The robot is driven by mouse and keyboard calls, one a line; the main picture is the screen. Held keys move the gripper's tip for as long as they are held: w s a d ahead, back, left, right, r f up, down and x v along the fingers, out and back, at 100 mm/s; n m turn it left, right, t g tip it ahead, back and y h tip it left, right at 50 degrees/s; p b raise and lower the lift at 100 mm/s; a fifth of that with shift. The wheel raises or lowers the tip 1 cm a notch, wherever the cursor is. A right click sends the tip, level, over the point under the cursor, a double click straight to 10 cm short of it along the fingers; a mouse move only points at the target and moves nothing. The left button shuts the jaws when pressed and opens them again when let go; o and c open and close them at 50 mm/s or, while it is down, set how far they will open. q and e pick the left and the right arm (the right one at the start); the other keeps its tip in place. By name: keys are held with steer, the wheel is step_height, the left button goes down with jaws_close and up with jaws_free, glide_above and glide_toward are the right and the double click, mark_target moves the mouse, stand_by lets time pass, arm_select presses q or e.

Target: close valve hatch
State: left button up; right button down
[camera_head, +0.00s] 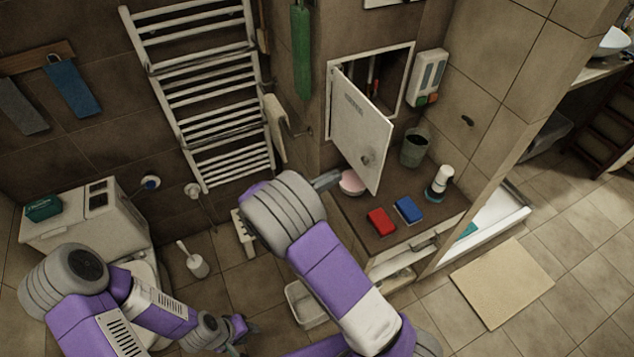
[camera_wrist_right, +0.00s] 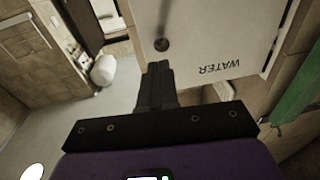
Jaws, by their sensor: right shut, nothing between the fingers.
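The valve hatch door (camera_head: 360,125) is white and stands open, swung out from the white-framed wall opening (camera_head: 392,75). The outer face of the door (camera_wrist_right: 215,30) fills the top of the right wrist view, with the word WATER upside down and a dark round knob (camera_wrist_right: 161,45). My right gripper (camera_head: 336,178) is at the lower left of the door. In the wrist view its fingers (camera_wrist_right: 156,72) are shut and empty, pointing at the door near the knob; I cannot tell whether they touch it. My left gripper (camera_head: 238,328) is low at the left, far from the hatch; its fingers are unclear.
Below the hatch, a brown counter (camera_head: 350,207) holds a pink bowl (camera_head: 352,183), a red sponge (camera_head: 381,221), a blue sponge (camera_head: 408,210), a bottle (camera_head: 439,183) and a dark cup (camera_head: 414,148). A towel rack (camera_head: 205,90) and hanging green towel (camera_head: 301,50) are to the left.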

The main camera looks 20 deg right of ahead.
mark_target(363, 162)
steer(key=d, duration=0.2)
steer(key=w+d, duration=0.1)
steer(key=d, duration=0.1)
steer(key=d+p, duration=0.1)
steer(key=d, duration=0.2)
steer(key=shift+w+r, duration=0.15)
steer(key=shift+r, duration=0.05)
steer(key=shift+d, duration=0.1)
